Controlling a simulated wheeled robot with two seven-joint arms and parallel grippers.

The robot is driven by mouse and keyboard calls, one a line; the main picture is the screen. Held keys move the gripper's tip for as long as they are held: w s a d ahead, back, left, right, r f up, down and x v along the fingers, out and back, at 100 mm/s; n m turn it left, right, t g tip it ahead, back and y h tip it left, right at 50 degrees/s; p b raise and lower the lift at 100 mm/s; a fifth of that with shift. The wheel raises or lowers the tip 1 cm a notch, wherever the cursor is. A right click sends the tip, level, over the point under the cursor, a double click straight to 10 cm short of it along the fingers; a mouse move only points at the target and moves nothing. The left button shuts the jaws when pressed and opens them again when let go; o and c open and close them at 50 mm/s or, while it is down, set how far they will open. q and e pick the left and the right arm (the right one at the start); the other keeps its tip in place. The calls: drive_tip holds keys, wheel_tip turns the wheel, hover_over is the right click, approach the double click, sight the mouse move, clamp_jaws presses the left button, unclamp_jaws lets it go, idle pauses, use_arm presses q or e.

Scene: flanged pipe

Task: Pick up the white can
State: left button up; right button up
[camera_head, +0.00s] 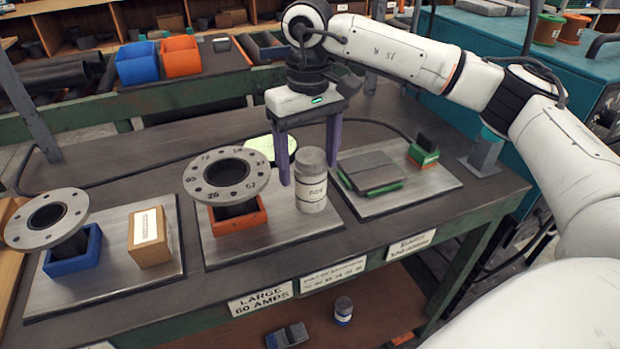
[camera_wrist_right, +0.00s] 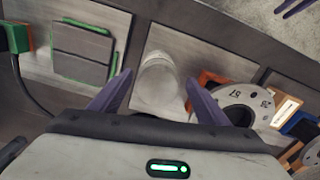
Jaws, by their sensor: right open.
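The white can (camera_head: 311,182) stands upright on the middle metal plate in the head view, right of the flanged pipe. It is greyish white with a label. My right gripper (camera_head: 309,179) is open, pointing down, with its two purple fingers behind the can and to either side of it as seen there. In the right wrist view the can (camera_wrist_right: 159,84) shows ahead, between the lines of the two spread fingers (camera_wrist_right: 160,95). I cannot see contact between fingers and can. My left gripper is not in view.
A flanged pipe in an orange holder (camera_head: 227,178) stands close left of the can. Folded grey pads (camera_head: 370,172) lie on the right plate (camera_head: 430,186). A pale green disc (camera_head: 262,148) lies behind. Another flanged pipe (camera_head: 47,218) and a cardboard box (camera_head: 148,238) stand left.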

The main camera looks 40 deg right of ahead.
wheel_tip(320, 180, down, 4)
drive_tip(key=shift+s+d+f, duration=0.1)
drive_tip(key=shift+d+f, duration=0.05)
drive_tip(key=c, duration=1.4)
